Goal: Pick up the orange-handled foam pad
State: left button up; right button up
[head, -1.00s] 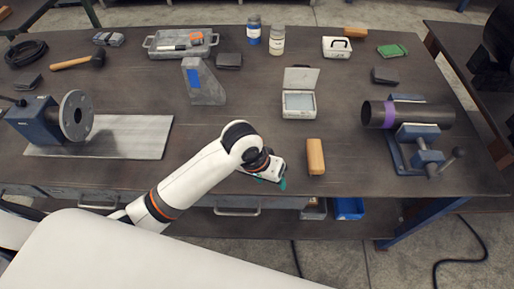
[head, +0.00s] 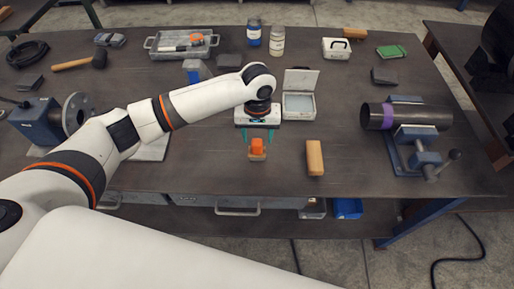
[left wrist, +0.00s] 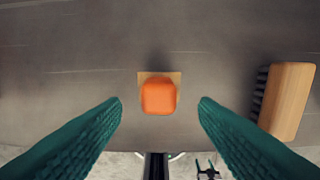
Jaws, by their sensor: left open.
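The orange-handled foam pad (head: 257,149) sits on the workbench near its front edge, with a tan base under the orange handle. In the left wrist view the orange handle (left wrist: 158,96) is centred ahead of the fingers. My left gripper (head: 258,137) points down over the pad, its teal fingers open, one on each side of the handle. In the left wrist view the open fingers (left wrist: 160,103) are wide apart and the handle lies between their lines without visible contact. My right gripper is not in view.
A wooden-backed brush (head: 315,158) lies just right of the pad. A white open case (head: 299,105) stands behind it. A dark pipe (head: 410,116) with a purple band sits in a blue vise at right. The bench between pad and front edge is clear.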

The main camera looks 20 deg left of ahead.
aim_at(257, 142)
pick_arm(q)
notch_tip(257, 142, down, 5)
jog(key=shift+w+a+r+p, duration=0.1)
jog(key=shift+p, duration=0.7)
jog(key=shift+f, duration=0.5)
jog(key=c, duration=0.6)
jog(key=shift+r, duration=0.1)
jog(key=shift+c, duration=0.2)
notch_tip(257, 142, up, 10)
jog(key=shift+f+b, duration=0.1)
jog(key=shift+b, duration=0.8)
jog(key=o, duration=0.3)
jog(key=shift+c, duration=1)
